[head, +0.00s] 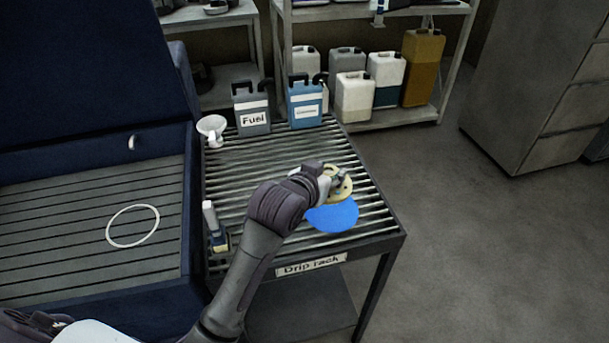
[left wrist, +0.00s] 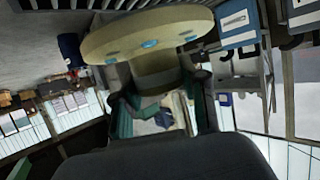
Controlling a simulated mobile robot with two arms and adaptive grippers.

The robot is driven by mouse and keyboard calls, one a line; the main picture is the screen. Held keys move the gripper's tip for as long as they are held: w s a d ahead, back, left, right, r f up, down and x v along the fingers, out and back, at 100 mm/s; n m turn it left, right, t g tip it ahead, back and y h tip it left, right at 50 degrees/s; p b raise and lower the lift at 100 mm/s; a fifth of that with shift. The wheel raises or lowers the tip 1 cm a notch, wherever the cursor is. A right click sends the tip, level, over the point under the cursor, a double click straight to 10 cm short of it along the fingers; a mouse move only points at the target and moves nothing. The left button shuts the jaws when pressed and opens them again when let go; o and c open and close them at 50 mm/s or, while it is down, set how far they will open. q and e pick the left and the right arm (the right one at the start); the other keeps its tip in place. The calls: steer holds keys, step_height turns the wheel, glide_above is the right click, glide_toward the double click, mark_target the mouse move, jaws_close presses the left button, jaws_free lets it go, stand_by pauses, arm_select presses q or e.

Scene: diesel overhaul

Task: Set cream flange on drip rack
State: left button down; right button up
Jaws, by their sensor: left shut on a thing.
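The cream flange (head: 343,188) is a round disc with a hub and holes, over the right part of the slatted drip rack (head: 245,170). My left gripper (head: 332,181) is shut on it and partly hides it in the head view. In the left wrist view the flange (left wrist: 150,36) shows large, its hub between the two fingers (left wrist: 160,105). A flat blue disc (head: 333,216) shows on the slats just in front of the flange. I cannot tell whether the flange touches the rack. My right gripper is not in view.
A fuel can (head: 252,110), a blue can (head: 305,105) and a white funnel (head: 212,128) stand at the rack's back. A small bottle-like tool (head: 214,225) is at its left edge. A blue washer basin (head: 190,235) with a pale ring (head: 133,226) adjoins on the left.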

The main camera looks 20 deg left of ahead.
arm_select(q)
steer(key=shift+w+a+f, duration=0.1)
steer(key=shift+w+f, duration=0.1)
steer(key=shift+w, duration=0.45)
steer(key=shift+w+a+f, duration=0.1)
steer(key=shift+w+f, duration=0.05)
steer(key=shift+w, duration=0.45)
steer(key=w+a+f, duration=0.3)
steer(key=w, duration=0.2)
steer(key=w+a+f+p, duration=0.1)
steer(key=w+a+f, duration=0.1)
steer(key=shift+w+a+f, duration=0.2)
steer(key=shift+a+f, duration=0.1)
steer(key=shift+a, duration=0.05)
steer(key=shift+w+a+f, duration=0.15)
step_height(320, 180, down, 3)
steer(key=shift+p, duration=0.35)
steer(key=shift+f, duration=0.55)
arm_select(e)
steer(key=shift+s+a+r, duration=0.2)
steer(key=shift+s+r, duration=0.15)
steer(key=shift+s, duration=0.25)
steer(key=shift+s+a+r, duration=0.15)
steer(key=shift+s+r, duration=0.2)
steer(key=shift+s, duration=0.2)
